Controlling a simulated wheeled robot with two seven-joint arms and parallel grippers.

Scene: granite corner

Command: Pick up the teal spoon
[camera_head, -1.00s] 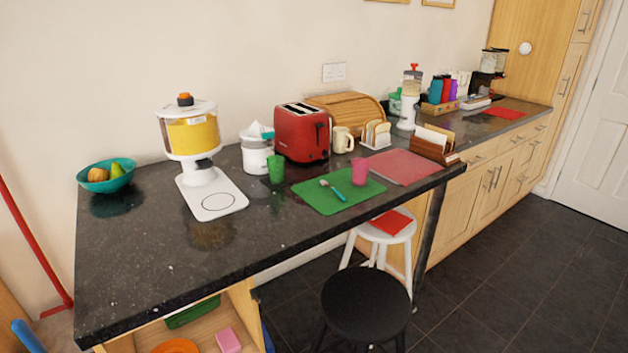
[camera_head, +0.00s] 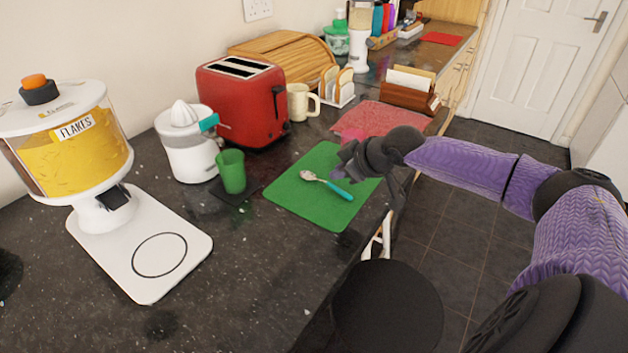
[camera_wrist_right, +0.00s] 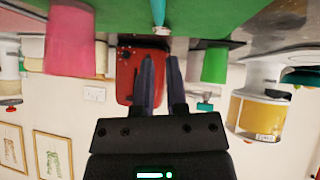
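The teal spoon (camera_head: 341,191) lies on the green mat (camera_head: 290,200). Its pale bowl points left toward the back and its teal handle points right toward the front. My right gripper (camera_head: 342,168) reaches in from the right, above the mat's right part and beside the spoon. It holds nothing. In the right wrist view, which is upside down, the two fingers (camera_wrist_right: 160,72) are apart with a narrow gap. The spoon's handle (camera_wrist_right: 158,12) shows there at the top edge, beyond the fingertips, partly cut off. My left gripper is not in view.
A pink cup (camera_wrist_right: 70,40) stands by the mat, mostly hidden behind my gripper in the head view. A green cup (camera_head: 232,171) is left of the mat. The red toaster (camera_head: 243,105) and cream mug (camera_head: 299,101) stand behind. A black stool (camera_head: 387,305) is below the counter edge.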

